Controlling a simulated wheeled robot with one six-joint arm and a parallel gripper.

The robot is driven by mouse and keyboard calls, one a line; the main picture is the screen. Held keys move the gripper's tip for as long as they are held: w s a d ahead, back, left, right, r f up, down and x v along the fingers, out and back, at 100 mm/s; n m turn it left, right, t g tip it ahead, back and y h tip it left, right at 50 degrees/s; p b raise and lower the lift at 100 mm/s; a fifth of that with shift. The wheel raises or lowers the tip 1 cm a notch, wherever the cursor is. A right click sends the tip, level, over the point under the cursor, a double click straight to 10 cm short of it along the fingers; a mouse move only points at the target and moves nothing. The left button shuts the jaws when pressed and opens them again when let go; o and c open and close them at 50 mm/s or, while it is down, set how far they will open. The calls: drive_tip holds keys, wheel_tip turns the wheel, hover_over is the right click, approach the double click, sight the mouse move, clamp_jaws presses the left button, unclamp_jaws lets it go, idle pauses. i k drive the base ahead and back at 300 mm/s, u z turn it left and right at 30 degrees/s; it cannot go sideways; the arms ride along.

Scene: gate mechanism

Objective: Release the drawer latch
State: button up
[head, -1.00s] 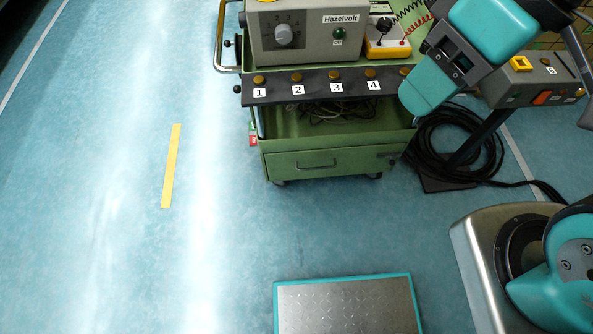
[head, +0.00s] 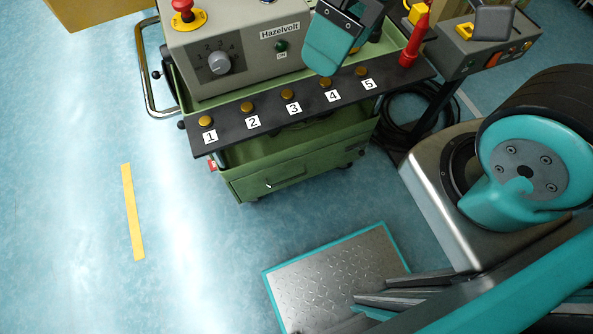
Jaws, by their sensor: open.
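The green cart (head: 218,155) stands at the upper middle of the head view, turned at an angle. Its drawer (head: 250,189) is low on the front, with a thin handle (head: 287,178), and looks shut. I cannot make out the latch clearly; the drawer's right part is in shade. My gripper (head: 328,60), teal with a dark part at its top, hangs over the cart's upper right, above the black button strip. It is open, with no object visible in it. One finger shows clearly; the other is not clearly visible.
A black strip (head: 228,133) with several numbered brass buttons runs along the cart's front edge. Above it stands a grey Hazelvolt box (head: 240,50) with a dial and a red knob. A red pointed piece (head: 415,42) stands at right. A black cable coils behind.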

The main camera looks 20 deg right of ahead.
sight(361, 153)
drive_tip(key=z, duration=1.4)
drive_tip(key=k, duration=0.45)
drive_tip(key=u, duration=1.25)
